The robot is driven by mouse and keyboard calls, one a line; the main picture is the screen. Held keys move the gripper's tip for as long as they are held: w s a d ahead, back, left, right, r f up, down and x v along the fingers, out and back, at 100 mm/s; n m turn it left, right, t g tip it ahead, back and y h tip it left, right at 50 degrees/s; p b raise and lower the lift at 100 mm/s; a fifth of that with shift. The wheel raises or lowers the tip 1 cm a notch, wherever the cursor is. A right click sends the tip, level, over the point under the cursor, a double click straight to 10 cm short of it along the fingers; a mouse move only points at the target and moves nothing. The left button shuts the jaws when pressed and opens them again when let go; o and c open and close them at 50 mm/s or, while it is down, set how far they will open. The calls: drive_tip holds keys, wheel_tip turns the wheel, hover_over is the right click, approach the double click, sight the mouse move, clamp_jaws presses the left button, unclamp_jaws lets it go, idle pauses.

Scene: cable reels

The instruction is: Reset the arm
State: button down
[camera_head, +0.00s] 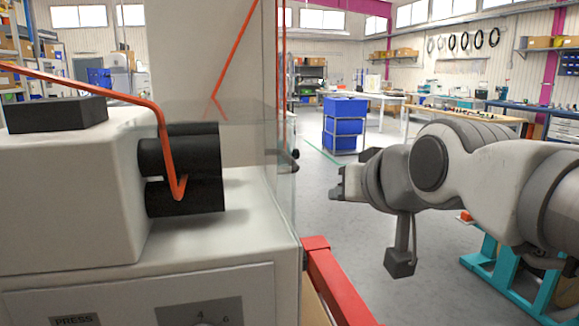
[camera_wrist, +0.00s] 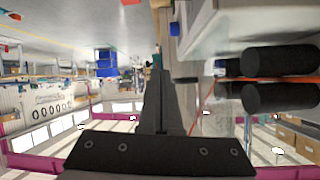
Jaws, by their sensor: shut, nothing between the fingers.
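My gripper (camera_head: 340,184) is at the right of the machine in the head view, in free air, pointing left. In the wrist view my gripper (camera_wrist: 161,132) shows as dark fingers closed together with nothing between them. My arm comes in from the right edge of the head view. The machine (camera_head: 70,200) fills the left side, with two black rollers (camera_head: 195,170) and an orange cable (camera_head: 163,125) running around them. The rollers (camera_wrist: 280,80) also show at the right of the wrist view. A clear panel (camera_head: 283,180) stands between the rollers and my gripper.
A red frame bar (camera_head: 335,285) runs along the machine's lower right edge. A teal stand (camera_head: 495,270) is below my arm. Open grey floor (camera_head: 330,215) lies around my gripper.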

drive_tip(key=s+d+f+g+h, duration=0.2)
drive_tip(key=s+d+f+g, duration=0.1)
drive_tip(key=s+f, duration=0.5)
drive_tip(key=s+d+f+g+h, duration=0.1)
drive_tip(key=s+d+f+g, duration=0.2)
drive_tip(key=s+f, duration=0.55)
wheel_tip(320, 180, up, 16)
drive_tip(key=w+p, duration=0.1)
drive_tip(key=p, duration=1.7)
drive_tip(key=shift+w+a+r+m, duration=0.15)
drive_tip(key=shift+w+a+m, duration=0.05)
drive_tip(key=shift+w+m, duration=0.15)
drive_tip(key=shift+d, duration=0.2)
